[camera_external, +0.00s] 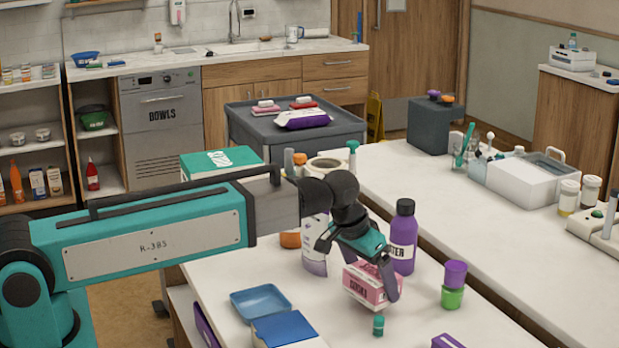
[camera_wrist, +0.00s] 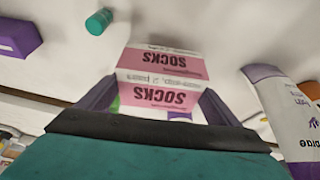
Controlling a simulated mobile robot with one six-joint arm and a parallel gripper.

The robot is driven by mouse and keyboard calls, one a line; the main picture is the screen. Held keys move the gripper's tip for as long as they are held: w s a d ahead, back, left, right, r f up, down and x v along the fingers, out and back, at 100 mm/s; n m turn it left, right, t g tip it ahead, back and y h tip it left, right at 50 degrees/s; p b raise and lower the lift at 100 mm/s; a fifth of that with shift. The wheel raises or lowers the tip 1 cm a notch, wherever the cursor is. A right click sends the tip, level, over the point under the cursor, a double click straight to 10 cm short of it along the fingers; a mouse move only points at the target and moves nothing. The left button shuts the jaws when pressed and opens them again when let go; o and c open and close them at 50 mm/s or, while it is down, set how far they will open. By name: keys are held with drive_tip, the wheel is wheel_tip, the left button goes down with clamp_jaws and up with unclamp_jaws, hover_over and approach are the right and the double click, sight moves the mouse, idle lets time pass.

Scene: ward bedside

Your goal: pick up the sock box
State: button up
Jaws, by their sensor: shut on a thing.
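The sock box (camera_external: 364,287) is a small pink and white carton over the white table. Its "SOCKS" lettering shows upside down on two faces in the wrist view (camera_wrist: 160,95). My gripper (camera_external: 372,272) has its purple fingers on either side of the box and is shut on it; the fingers also flank it in the wrist view (camera_wrist: 157,100). The box looks slightly tilted. I cannot tell whether its underside touches the table.
Purple and green cups (camera_external: 453,285) are further right. A blue tray (camera_external: 261,302) lies to the left.

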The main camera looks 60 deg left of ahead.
sight(373, 272)
drive_tip(key=shift+r+b, duration=0.7)
drive_tip(key=shift+r, duration=2.9)
